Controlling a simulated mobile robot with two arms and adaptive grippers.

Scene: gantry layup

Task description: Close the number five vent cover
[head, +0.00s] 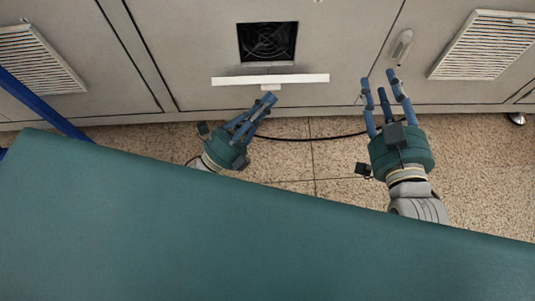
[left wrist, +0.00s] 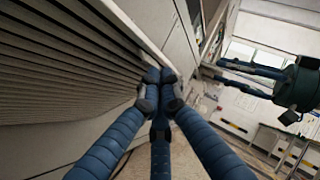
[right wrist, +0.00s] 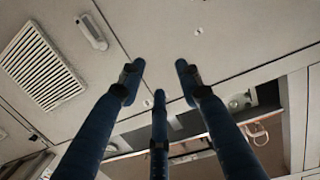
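The open vent cover (head: 300,78) stands out from the grey cabinet below a dark square opening with a fan (head: 267,42), seen almost edge-on in the head view. No number is readable on it. Its slatted face (left wrist: 70,65) fills the left of the left wrist view. My left gripper (head: 268,98) has its fingertips together at the small tab on the cover's outer edge; in the left wrist view the fingertips (left wrist: 160,80) meet at that edge and hide the tab. My right gripper (head: 383,82) is open and empty, right of the cover, its fingers pointing at the cabinet front.
Closed slatted vents sit at the left (head: 40,60) and right (head: 485,45) of the cabinet. A pale handle (head: 402,46) is on the panel near my right fingers. A teal surface (head: 200,230) fills the foreground. A dark cable (head: 320,138) lies on the speckled floor.

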